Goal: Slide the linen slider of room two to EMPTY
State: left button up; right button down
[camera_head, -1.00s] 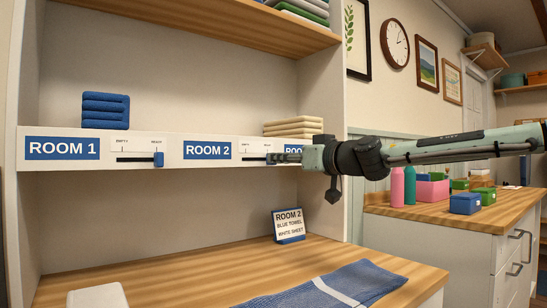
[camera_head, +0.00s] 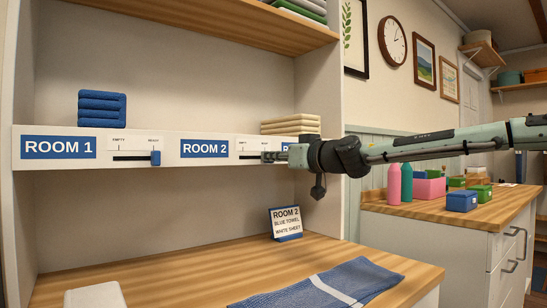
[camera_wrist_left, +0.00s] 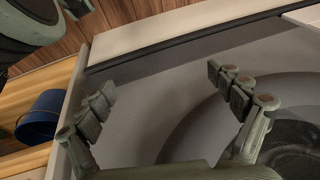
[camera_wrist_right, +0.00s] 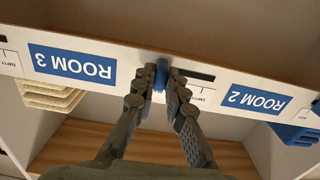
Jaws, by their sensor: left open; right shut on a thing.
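The room two slider panel, with a dark slot (camera_head: 248,157) and an EMPTY mark at its left, is right of the ROOM 2 label (camera_head: 205,148). My right gripper (camera_head: 268,157) is at the right part of this slot and hides the knob in the head view. In the right wrist view, turned upside down, the fingers (camera_wrist_right: 161,82) are shut on the blue slider knob (camera_wrist_right: 161,72). Bare slot (camera_wrist_right: 195,75) runs from the knob toward the ROOM 2 label. My left gripper (camera_wrist_left: 175,85) is open and empty, away from the shelf.
The room one slider knob (camera_head: 155,158) sits at READY. Folded blue towels (camera_head: 102,108) and cream linens (camera_head: 291,124) lie on the shelf. Below, a ROOM 2 card (camera_head: 286,222) stands on the wooden counter (camera_head: 200,270), with a blue cloth (camera_head: 335,283) at its front.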

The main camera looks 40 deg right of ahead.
jog(key=a+p, duration=0.1)
jog(key=a, duration=0.1)
jog(key=a+p, duration=0.1)
jog(key=a, duration=0.1)
jog(key=a+p, duration=0.1)
jog(key=a, duration=0.1)
jog(key=shift+w+a, duration=0.35)
jog(key=shift+w, duration=0.05)
jog(key=c, duration=1.6)
grip_release()
jog(key=shift+a, duration=0.2)
pick_arm(q)
jog(key=d+x, duration=0.1)
jog(key=x, duration=0.5)
jog(key=shift+f, duration=0.5)
pick_arm(e)
jog(key=shift+o, duration=0.2)
jog(key=shift+d, duration=0.1)
pick_arm(q)
jog(key=shift+s+d, duration=0.1)
pick_arm(e)
jog(key=shift+s, duration=0.1)
send_near(241, 156)
jog(key=s, duration=0.5)
jog(key=shift+s+a, duration=0.35)
jog(key=shift+s, duration=0.05)
